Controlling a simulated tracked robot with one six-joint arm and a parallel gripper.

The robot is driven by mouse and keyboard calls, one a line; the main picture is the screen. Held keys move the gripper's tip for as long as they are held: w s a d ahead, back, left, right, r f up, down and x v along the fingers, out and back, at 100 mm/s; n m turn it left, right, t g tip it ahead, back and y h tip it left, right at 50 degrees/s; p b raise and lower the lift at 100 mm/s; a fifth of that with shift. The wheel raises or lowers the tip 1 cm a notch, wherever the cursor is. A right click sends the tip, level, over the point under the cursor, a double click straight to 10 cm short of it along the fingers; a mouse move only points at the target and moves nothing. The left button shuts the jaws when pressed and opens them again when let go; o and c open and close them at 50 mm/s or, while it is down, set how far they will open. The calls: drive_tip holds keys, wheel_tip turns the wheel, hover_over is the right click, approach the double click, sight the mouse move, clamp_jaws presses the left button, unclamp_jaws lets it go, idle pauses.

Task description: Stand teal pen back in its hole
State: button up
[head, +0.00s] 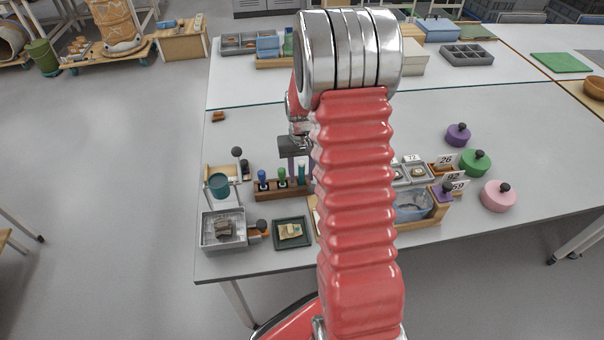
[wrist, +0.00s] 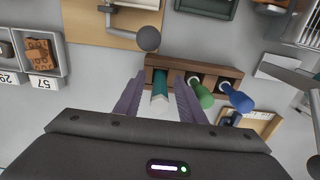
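The teal pen (wrist: 160,88) is between my two purple fingers in the wrist view, with a narrow gap on each side. My gripper (wrist: 159,77) is open around it. The pen's lower end meets the left end of the wooden rack (wrist: 216,71) there; whether it is fully seated in a hole is hard to tell. In the head view the teal pen (head: 301,173) looks upright at the right end of the rack (head: 268,195), and my gripper (head: 293,165) is just above, partly behind my arm. The green pen (wrist: 203,94) and blue pen (wrist: 238,98) stand in the rack.
A lever with a dark ball knob (wrist: 148,39) is close to the rack. A dark tray (head: 292,232) and a grey bin (head: 223,231) with sherds lie in front. Number cards (head: 446,160) and knobbed lids (head: 475,162) are to the right.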

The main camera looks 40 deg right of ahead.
sight(302, 187)
wheel_tip(302, 187, up, 14)
drive_tip(key=shift+f, duration=0.2)
idle(0.4)
drive_tip(key=shift+f, duration=0.1)
idle(0.6)
drive_tip(key=s+a+r+n+t, duration=0.2)
drive_tip(key=s+a+r, duration=0.4)
drive_tip(key=s+a, duration=0.3)
drive_tip(key=s+a+r+n+t, duration=0.3)
drive_tip(key=s+a+r, duration=0.4)
drive_tip(key=s+a, duration=0.3)
drive_tip(key=a, duration=0.4)
drive_tip(key=shift+s+a+t, duration=0.3)
drive_tip(key=shift+a, duration=0.05)
drive_tip(key=shift+c, duration=0.6)
